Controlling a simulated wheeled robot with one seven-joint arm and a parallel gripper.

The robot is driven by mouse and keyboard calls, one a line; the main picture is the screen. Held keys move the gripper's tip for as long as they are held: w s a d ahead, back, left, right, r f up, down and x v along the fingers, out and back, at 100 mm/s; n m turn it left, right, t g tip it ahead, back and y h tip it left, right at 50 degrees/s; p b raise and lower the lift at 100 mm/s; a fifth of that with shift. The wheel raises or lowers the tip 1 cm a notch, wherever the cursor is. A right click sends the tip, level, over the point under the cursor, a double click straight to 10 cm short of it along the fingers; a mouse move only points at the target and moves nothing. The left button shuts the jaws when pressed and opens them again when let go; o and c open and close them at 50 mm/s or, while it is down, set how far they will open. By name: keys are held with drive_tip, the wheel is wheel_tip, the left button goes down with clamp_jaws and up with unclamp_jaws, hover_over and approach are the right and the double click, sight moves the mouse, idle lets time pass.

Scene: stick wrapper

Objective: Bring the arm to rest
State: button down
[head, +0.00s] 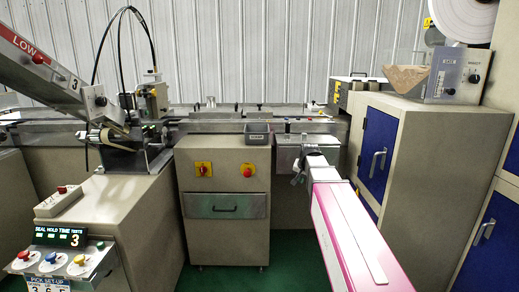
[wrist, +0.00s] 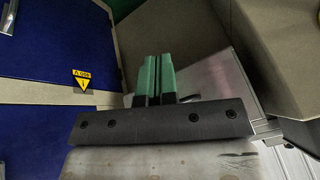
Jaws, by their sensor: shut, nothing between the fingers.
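My gripper shows in the wrist view (wrist: 155,78) as two green fingers side by side, shut with nothing held between them. The dark mounting bar with several screws crosses below the fingers. In the head view my pink and white arm reaches up from the lower right, and its grey end is in front of the metal box on the machine line. The fingers cannot be made out clearly in the head view.
A beige cabinet with blue doors (head: 378,145) stands close to the right of my arm. A beige cabinet with a drawer (head: 223,230) stands to its left. The machine bed (head: 215,127) runs behind. A control panel (head: 62,262) is at lower left. Green floor (head: 292,262) shows between.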

drive_tip(key=s+f+n+g, duration=0.4)
drive_tip(key=s+f+g, duration=0.1)
drive_tip(key=s+f, duration=1.6)
drive_tip(key=s, duration=0.3)
drive_tip(key=shift+s+f+h, duration=0.2)
drive_tip(key=shift+h, duration=0.1)
